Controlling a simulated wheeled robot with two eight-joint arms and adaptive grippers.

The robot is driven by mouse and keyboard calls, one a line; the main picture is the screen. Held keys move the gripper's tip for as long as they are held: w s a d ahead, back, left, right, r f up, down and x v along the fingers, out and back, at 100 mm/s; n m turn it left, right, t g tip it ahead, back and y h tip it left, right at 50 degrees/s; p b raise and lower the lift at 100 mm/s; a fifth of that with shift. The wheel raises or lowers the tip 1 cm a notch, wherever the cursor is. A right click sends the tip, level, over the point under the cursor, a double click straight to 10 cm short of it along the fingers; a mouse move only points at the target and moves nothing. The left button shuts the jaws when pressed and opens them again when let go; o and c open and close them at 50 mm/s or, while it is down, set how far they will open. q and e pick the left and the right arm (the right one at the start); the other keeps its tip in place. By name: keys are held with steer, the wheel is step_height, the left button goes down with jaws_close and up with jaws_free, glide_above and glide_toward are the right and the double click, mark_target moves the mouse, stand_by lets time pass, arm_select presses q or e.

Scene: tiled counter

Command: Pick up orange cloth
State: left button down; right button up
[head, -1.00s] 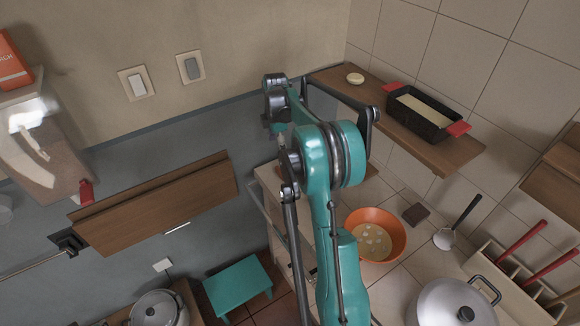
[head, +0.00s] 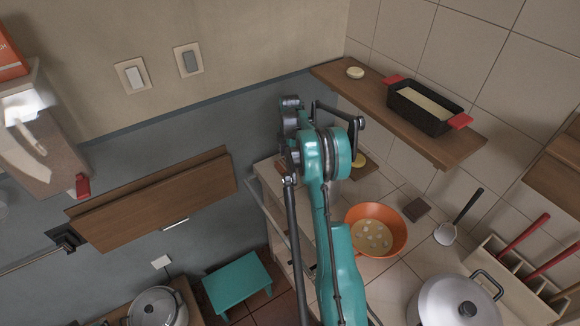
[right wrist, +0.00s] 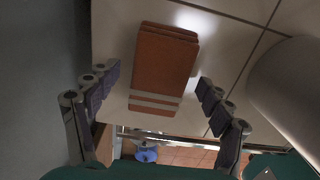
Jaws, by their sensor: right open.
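The orange cloth (right wrist: 160,62) lies folded flat on the pale tiled counter in the right wrist view, with pale stripes across its near end. My right gripper (right wrist: 158,80) is open, with one set of fingers to the left of the cloth and one to the right. Gaps show between the fingers and the cloth, and nothing is held. In the head view my right arm covers much of that part of the counter, and its fingers cannot be made out. My left gripper is not in view.
An orange bowl (head: 393,220) with pale pieces stands right of my arm, near a ladle (head: 447,234) and a lidded pot (head: 456,305). A wooden shelf (head: 445,150) with a black loaf pan (head: 412,113) hangs above. A pale round object (right wrist: 290,85) is close on the right in the wrist view.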

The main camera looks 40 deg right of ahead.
mark_target(290, 161)
steer(key=c, duration=1.1)
steer(key=shift+r, duration=0.1)
steer(key=shift+c, duration=0.2)
step_height(290, 161, up, 10)
steer(key=p, duration=0.2)
steer(key=shift+p, duration=0.3)
